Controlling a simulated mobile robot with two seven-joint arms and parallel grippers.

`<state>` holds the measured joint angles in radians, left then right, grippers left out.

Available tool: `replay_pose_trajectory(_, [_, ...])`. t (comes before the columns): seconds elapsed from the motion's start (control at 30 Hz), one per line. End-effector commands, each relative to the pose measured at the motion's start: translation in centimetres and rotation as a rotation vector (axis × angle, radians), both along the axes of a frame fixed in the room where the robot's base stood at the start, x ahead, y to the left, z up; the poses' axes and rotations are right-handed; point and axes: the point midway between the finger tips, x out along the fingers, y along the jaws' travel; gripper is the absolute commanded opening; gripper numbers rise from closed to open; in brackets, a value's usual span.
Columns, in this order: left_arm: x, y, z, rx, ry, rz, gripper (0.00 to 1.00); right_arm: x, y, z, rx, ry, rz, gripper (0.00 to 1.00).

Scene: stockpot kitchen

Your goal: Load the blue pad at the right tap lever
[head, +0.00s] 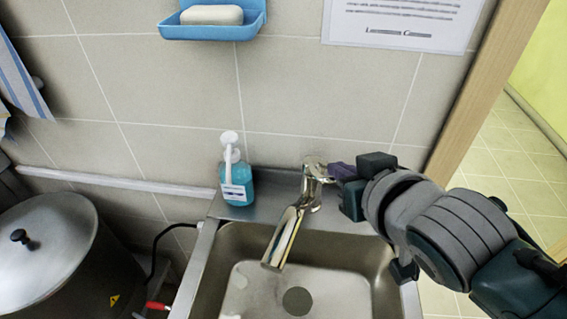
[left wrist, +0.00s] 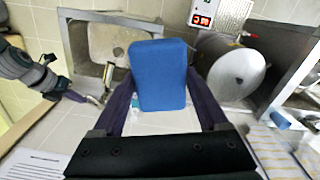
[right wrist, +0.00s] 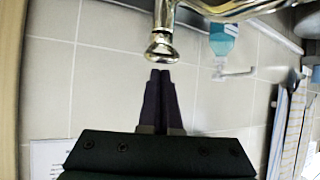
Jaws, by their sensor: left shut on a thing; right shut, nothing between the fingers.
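The blue pad (left wrist: 158,75) is a thick block held between the fingers of my left gripper (left wrist: 160,95) in the left wrist view. My left gripper and the pad do not show in the head view. The chrome tap (head: 287,235) stands at the back of the sink, its spout pointing forward. My right gripper (head: 341,172) is shut and empty at the right side of the tap's top. In the right wrist view its closed fingertips (right wrist: 160,75) are just below the round chrome end (right wrist: 161,48) of a tap part; I cannot tell whether they touch.
The steel sink (head: 215,268) lies below the tap. A teal soap bottle (head: 237,182) stands left of the tap. A lidded stockpot (head: 50,250) is at the left. A blue soap dish (head: 210,31) hangs on the wall. A wooden door frame (head: 490,85) is at the right.

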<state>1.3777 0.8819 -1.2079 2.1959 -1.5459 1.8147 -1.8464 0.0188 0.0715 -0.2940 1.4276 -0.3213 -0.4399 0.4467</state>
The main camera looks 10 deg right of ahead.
Motion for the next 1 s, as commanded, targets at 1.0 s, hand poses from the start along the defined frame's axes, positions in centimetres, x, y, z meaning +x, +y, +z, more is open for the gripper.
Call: replay_pose_trajectory(1.0, [0.0,0.0,4.3,0.000,0.000,0.000,0.32,-0.6,-0.7,3.5,0.000,0.001,-0.002,0.00])
